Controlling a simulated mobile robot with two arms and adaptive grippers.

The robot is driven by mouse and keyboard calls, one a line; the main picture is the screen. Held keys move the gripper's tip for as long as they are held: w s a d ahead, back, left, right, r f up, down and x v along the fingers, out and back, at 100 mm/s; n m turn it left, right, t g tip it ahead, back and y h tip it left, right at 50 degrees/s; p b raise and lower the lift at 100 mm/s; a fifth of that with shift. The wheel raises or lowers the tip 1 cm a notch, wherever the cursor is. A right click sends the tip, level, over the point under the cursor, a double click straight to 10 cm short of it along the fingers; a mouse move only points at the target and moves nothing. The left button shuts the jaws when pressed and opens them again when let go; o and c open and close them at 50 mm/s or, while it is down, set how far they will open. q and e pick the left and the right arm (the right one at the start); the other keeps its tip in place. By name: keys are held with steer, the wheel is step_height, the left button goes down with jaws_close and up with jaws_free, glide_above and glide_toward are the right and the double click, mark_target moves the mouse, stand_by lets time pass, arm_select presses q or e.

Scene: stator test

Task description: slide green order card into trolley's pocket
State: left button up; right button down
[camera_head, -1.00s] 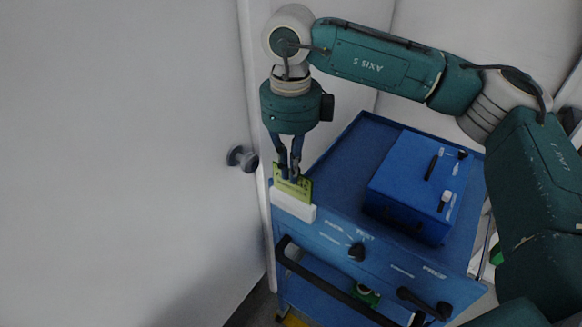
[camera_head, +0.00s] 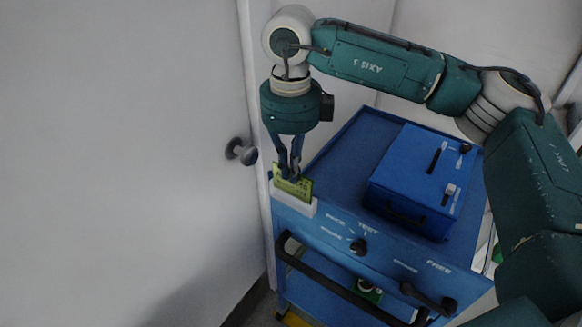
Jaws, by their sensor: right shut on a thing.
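The green order card (camera_head: 281,185) stands upright at the white pocket (camera_head: 294,205) on the near left corner of the blue trolley (camera_head: 340,148). The card's lower edge is hidden behind the pocket's front wall, so it appears to be partly in the pocket. My right gripper (camera_head: 291,176) points down from above and is shut on the card's upper part. How deep the card sits cannot be told. My left gripper is not in view.
A blue box (camera_head: 413,170) with switches stands on the trolley top. A door knob (camera_head: 241,152) is just left of the pocket.

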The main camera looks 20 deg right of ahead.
steer(key=shift+f, duration=0.25)
steer(key=shift+f+b, duration=0.9)
steer(key=shift+b, duration=0.05)
steer(key=shift+f, duration=0.15)
steer(key=c, duration=1.8)
jaws_free()
step_height(320, 180, up, 12)
steer(key=shift+r, duration=0.1)
